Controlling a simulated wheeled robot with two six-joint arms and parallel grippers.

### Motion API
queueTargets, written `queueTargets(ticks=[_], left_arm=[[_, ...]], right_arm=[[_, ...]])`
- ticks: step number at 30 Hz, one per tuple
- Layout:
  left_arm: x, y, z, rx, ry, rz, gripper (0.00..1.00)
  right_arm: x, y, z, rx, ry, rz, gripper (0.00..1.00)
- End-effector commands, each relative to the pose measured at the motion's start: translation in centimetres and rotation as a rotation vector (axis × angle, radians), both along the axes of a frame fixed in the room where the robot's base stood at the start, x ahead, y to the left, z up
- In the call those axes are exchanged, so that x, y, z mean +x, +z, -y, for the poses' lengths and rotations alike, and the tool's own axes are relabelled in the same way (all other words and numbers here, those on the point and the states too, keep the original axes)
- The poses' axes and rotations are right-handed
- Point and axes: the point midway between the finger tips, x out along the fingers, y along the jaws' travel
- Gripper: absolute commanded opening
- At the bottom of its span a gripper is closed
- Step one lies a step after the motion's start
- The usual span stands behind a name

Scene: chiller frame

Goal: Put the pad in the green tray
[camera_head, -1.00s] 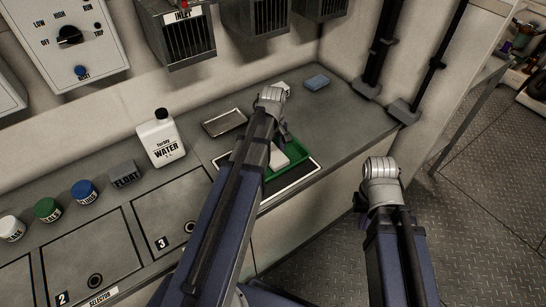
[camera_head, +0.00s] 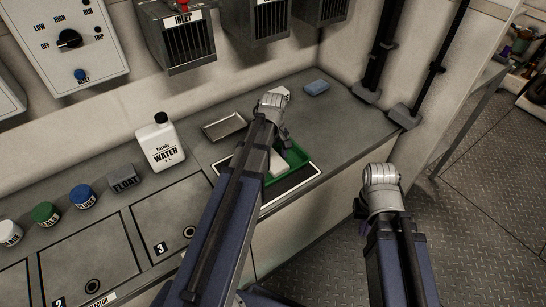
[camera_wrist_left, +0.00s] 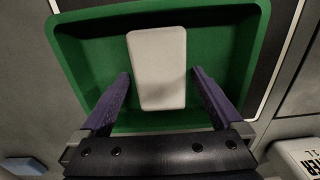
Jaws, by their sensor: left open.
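The pad, a pale off-white block (camera_head: 279,164), lies in the green tray (camera_head: 299,157). In the left wrist view the pad (camera_wrist_left: 158,60) rests on the tray floor (camera_wrist_left: 95,62), clear of the side walls. My left gripper (camera_wrist_left: 160,75) is open above the tray, its purple fingers on either side of the pad's near part with gaps to both sides. In the head view my left gripper (camera_head: 284,141) and arm cover part of the tray. My right gripper (camera_head: 361,204) hangs beyond the counter's front edge, mostly hidden behind its own wrist.
A grey metal tray (camera_head: 223,127) and a white water bottle (camera_head: 160,143) stand left of my left arm. A blue block (camera_head: 316,87) lies at the back right. A grey FLOAT block (camera_head: 123,179) and several jars line the left.

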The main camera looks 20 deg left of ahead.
Motion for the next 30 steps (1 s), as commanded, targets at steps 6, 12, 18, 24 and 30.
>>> queueTargets(ticks=[6,12,18,24,30], left_arm=[[0.0,1.6,0.0,0.000,0.000,0.000,1.00],[0.0,4.2,0.0,0.000,0.000,0.000,1.00],[0.0,7.3,0.0,0.000,0.000,0.000,1.00],[0.0,10.2,0.0,0.000,0.000,0.000,1.00],[0.0,12.1,0.0,0.000,0.000,0.000,1.00]], right_arm=[[0.0,1.6,0.0,0.000,0.000,0.000,0.00],[0.0,4.2,0.0,0.000,0.000,0.000,0.00],[0.0,7.3,0.0,0.000,0.000,0.000,0.00],[0.0,10.2,0.0,0.000,-0.001,0.000,0.00],[0.0,12.1,0.0,0.000,-0.001,0.000,0.00]])
